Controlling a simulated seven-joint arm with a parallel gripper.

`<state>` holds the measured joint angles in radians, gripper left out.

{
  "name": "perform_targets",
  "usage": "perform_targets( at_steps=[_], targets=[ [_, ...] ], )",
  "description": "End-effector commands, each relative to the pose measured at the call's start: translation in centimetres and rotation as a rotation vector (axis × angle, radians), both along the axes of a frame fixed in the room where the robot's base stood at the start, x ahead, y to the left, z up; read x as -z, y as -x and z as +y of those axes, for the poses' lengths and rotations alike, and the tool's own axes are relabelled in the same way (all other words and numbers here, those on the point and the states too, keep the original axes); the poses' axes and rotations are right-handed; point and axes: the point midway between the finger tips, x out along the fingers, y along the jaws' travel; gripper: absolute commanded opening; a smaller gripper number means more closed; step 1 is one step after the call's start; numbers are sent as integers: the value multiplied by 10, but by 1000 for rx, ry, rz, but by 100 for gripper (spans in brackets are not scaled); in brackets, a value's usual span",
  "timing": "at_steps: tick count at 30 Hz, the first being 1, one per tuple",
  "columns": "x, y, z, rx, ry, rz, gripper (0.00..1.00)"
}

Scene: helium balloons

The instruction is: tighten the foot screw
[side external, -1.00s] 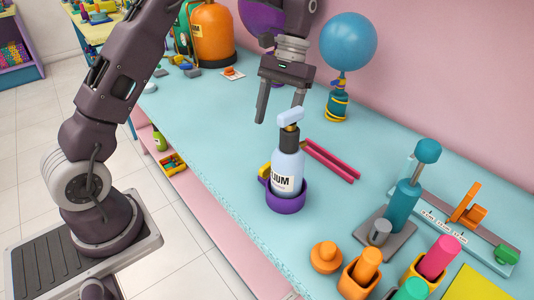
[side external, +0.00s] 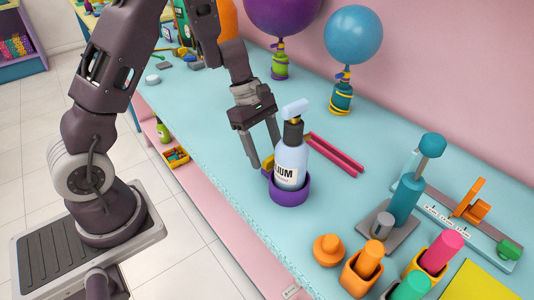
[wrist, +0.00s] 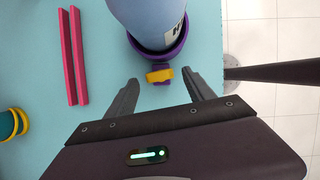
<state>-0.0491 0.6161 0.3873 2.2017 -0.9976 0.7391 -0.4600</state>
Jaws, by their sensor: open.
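The foot screw (wrist: 160,75), a yellow knob with a purple part, sticks out from the side of the purple round base (side external: 290,194). In the side view the yellow knob (side external: 268,163) is partly hidden. A pale blue bottle (side external: 291,162) with a dark neck and white top stands upright in the base. My gripper (wrist: 161,80) is open. In the wrist view its fingertips lie on either side of the foot screw, with visible gaps. In the side view my gripper (side external: 265,153) reaches down behind and left of the bottle; contact cannot be told.
Two pink rails (side external: 334,155) lie right of the bottle. A blue balloon (side external: 353,36) and a purple balloon (side external: 282,12) stand behind on small canisters. A teal pump (side external: 407,190) and cups of coloured pegs (side external: 368,262) occupy the front right. The table's edge runs close on the left.

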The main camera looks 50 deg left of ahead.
Motion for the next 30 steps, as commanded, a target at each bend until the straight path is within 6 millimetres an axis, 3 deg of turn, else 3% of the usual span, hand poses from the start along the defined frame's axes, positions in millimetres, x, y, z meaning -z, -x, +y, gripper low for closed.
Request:
perform_targets(
  at_steps=[3, 11, 20, 30],
  targets=[
    [10, 0, -4, 0, 0, 2, 62],
    [12, 0, -5, 1, 0, 1, 60],
    [12, -1, -5, 1, 0, 1, 1],
    [11, -2, -5, 138, 1, -1, 0]
  ],
)
